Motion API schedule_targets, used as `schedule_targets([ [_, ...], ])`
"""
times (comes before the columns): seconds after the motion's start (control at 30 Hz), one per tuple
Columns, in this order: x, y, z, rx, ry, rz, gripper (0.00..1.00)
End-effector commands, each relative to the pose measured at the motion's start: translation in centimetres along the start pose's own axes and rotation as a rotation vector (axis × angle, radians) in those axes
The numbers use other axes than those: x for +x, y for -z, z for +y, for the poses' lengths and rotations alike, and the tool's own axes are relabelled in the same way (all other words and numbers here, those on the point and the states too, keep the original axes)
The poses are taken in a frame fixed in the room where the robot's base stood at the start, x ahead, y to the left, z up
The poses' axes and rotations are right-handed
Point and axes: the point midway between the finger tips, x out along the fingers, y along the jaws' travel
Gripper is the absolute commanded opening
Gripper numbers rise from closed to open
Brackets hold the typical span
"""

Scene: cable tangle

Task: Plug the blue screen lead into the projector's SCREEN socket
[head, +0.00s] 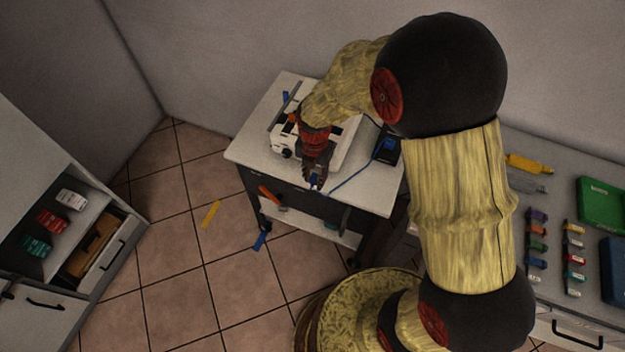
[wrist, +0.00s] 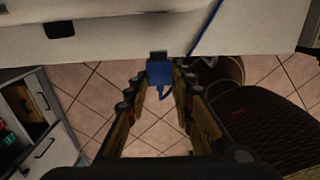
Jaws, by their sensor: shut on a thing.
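My gripper (head: 315,171) is at the front edge of the white trolley top, shut on the blue plug (head: 314,181) of the screen lead. In the wrist view the blue plug (wrist: 159,73) sits between the fingertips, its dark metal end pointing toward the pale edge ahead. The blue lead (head: 350,180) runs from the plug back across the trolley top to a dark box (head: 388,149) with a blue face. The white projector (head: 284,138) stands on the trolley behind my gripper, partly hidden by my arm. I cannot make out the SCREEN socket.
The trolley top (head: 366,197) is bare at its front right. Its lower shelf (head: 311,222) carries an orange-handled tool (head: 270,195). A yellow strip (head: 210,214) and a blue piece (head: 260,241) lie on the floor.

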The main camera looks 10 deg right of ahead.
Motion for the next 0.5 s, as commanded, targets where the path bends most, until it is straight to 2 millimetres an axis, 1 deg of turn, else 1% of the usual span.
schedule_targets([
  [0.5,0.1,-3.3,0.0,0.002,0.000,0.000,0.00],
])
